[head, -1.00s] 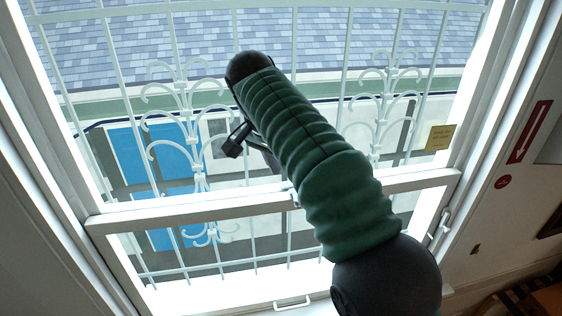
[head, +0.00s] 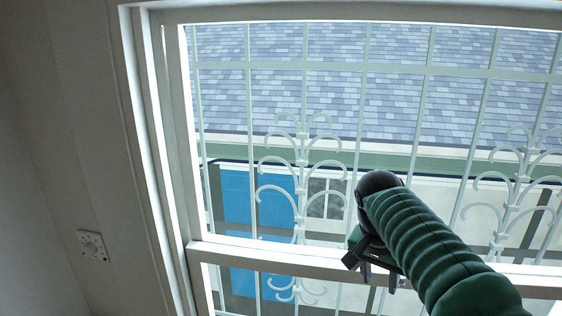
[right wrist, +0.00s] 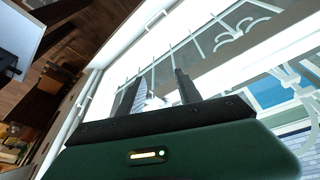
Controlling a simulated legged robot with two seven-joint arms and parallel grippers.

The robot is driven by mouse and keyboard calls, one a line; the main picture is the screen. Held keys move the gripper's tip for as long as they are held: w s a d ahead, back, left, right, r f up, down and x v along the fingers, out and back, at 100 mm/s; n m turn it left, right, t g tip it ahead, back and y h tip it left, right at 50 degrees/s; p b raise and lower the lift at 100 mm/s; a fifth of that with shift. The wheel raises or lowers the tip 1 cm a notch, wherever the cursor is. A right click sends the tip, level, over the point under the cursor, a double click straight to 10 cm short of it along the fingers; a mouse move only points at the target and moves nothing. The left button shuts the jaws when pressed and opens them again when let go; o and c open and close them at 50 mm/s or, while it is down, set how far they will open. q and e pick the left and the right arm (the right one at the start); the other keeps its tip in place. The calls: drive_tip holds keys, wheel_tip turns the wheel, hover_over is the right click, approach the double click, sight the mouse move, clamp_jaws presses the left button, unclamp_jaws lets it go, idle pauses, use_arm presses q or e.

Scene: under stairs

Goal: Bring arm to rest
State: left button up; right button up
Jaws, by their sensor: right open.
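My right arm, in a ribbed green sleeve (head: 430,245), comes in from the lower right in the head view. My right gripper (head: 375,280) hangs below the black wrist, in front of the window's middle rail (head: 290,262). In the right wrist view its two dark fingers (right wrist: 157,90) stand apart with nothing between them, so it is open and empty. I cannot tell whether it touches the rail. My left gripper does not show.
A white-framed window with a white scrolled metal grille (head: 300,190) fills most of the head view. A wall plate (head: 93,244) is on the plain wall at left. In the right wrist view, a brown floor and shelf-like clutter (right wrist: 20,140) show at left.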

drive_tip(key=s+a+f+n+y+b, duration=0.1)
drive_tip(key=s+f+n+b, duration=0.25)
drive_tip(key=f, duration=0.95)
drive_tip(key=s+a+f+n+y+b, duration=0.1)
drive_tip(key=s+f+n+b, duration=0.2)
drive_tip(key=f, duration=1)
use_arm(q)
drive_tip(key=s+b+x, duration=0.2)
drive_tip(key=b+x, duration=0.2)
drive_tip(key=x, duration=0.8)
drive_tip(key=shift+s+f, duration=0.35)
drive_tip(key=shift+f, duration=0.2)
use_arm(e)
drive_tip(key=s+a+f+n, duration=0.1)
drive_tip(key=s+f, duration=1)
drive_tip(key=f, duration=0.1)
drive_tip(key=shift+s+f+y, duration=0.25)
drive_tip(key=shift+s+y, duration=0.15)
drive_tip(key=shift+a+n, duration=0.1)
drive_tip(key=shift+n, duration=0.15)
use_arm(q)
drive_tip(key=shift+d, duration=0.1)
